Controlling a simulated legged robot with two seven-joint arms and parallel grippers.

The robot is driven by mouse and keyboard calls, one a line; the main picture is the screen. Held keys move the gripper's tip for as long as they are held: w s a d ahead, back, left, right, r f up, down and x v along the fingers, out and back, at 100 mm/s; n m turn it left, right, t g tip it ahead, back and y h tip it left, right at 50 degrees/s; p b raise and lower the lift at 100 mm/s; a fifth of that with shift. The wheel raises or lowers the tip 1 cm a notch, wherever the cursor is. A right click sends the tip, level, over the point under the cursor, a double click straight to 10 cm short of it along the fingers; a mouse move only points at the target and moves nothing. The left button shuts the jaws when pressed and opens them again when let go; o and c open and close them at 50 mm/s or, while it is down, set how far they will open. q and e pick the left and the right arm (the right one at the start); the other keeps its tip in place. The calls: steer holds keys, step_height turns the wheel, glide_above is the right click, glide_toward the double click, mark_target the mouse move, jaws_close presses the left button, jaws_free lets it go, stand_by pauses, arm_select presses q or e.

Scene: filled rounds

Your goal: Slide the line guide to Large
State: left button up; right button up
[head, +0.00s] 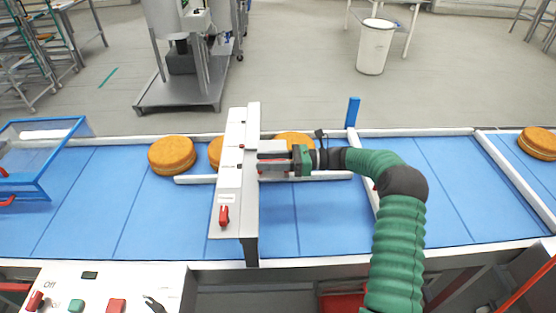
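A low white rail (330,176), which looks like the line guide, lies lengthwise on the blue belt; its middle is hidden under the white bridge plate. The bridge plate (232,170) spans the belt crosswise and carries a small label, too small to read, and a red lever (224,216) at its near end. My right gripper (262,158) points left at the bridge plate's right side, above the rail. Its fingertips are close to the plate; I cannot tell whether they touch or hold anything. My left gripper is not in view.
Round golden cakes (172,155) stand along the belt's far side, one partly behind my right gripper. A blue-framed guard (45,155) is at the left. A blue post (353,112) stands at the far edge. A control panel (100,290) with buttons is at the near left.

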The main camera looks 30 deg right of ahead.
steer(key=b+v, duration=0.2)
steer(key=v, duration=1.4)
steer(key=shift+b, duration=0.4)
steer(key=shift+a+r, duration=0.1)
steer(key=shift+a, duration=0.1)
steer(key=shift+s, duration=0.1)
